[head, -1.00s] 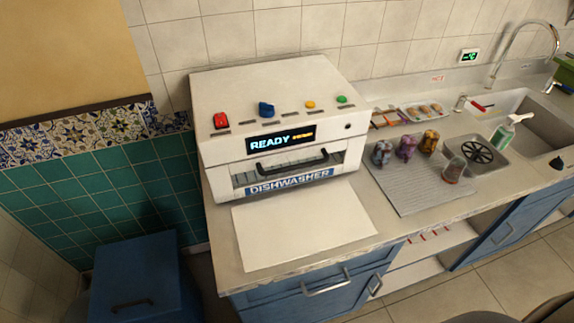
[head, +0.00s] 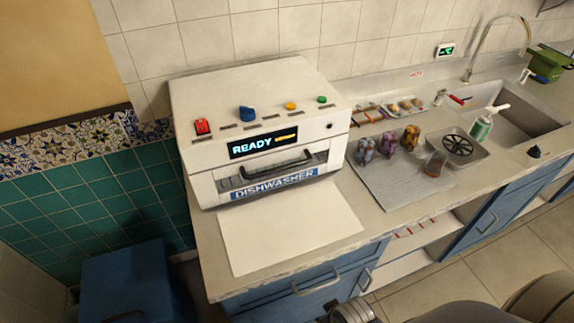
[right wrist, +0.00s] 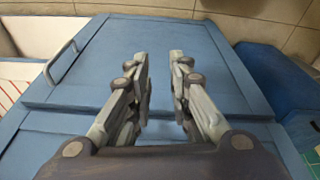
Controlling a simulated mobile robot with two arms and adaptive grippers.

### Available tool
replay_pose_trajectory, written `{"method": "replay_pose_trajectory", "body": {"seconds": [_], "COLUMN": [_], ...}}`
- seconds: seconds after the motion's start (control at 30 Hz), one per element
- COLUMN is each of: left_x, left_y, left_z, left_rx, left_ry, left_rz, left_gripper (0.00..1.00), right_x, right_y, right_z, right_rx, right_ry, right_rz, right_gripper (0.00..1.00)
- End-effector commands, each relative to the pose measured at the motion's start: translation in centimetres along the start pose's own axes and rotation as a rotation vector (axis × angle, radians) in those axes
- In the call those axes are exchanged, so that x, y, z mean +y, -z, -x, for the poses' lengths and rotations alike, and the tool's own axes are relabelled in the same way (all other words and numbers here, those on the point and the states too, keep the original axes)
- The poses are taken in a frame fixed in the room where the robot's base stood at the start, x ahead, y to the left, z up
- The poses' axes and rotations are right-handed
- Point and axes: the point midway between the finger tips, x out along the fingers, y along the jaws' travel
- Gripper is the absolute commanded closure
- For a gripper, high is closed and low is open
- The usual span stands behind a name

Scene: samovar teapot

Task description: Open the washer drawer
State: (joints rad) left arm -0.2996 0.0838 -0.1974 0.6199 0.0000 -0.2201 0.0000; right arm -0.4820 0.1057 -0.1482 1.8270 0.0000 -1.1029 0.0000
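The white dishwasher (head: 210,165) sits on the counter against the tiled wall, with "READY" lit on its display (head: 263,143). Its front drawer (head: 215,178), labelled "DISHWASHER", looks closed, with a dark bar handle (head: 275,166) across the front. My right gripper (right wrist: 162,58) is open and empty in the right wrist view, its two fingers apart. It faces a blue cabinet front (right wrist: 110,65), below counter height, and the drawer is not in that view. Parts of my right arm show at the bottom right of the head view. My left gripper is out of sight.
A white sheet (head: 290,235) lies on the counter before the dishwasher. To its right are a grey mat (head: 385,185) with several cups, a soap bottle (head: 483,125) and the sink (head: 515,110). A blue box (head: 125,280) stands on the floor at left.

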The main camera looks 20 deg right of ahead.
Motion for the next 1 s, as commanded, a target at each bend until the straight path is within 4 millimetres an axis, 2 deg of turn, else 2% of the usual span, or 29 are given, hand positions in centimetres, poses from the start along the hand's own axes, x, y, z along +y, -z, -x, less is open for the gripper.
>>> {"method": "replay_pose_trajectory", "body": {"seconds": [0.03,0.2,0.37,0.47,0.77,1.0], "left_x": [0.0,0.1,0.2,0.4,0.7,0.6], "left_y": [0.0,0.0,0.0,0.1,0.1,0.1], "left_z": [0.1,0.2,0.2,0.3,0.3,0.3], "left_rx": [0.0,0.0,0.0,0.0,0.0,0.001], "left_ry": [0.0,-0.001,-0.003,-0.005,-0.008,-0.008], "left_rz": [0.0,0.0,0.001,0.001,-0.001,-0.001], "left_gripper": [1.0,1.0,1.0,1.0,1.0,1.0], "right_x": [0.1,0.4,0.6,0.9,2.3,3.5], "right_y": [1.1,3.0,3.9,6.0,14.8,23.1], "right_z": [2.4,9.1,14.3,17.4,19.1,22.3], "right_rx": [0.016,0.043,0.071,0.151,0.459,0.703], "right_ry": [-0.002,-0.007,-0.012,-0.027,-0.199,-0.55], "right_rz": [-0.002,-0.006,0.003,0.086,0.522,0.961], "right_gripper": [0.81,0.81,0.81,0.81,0.81,0.81]}}
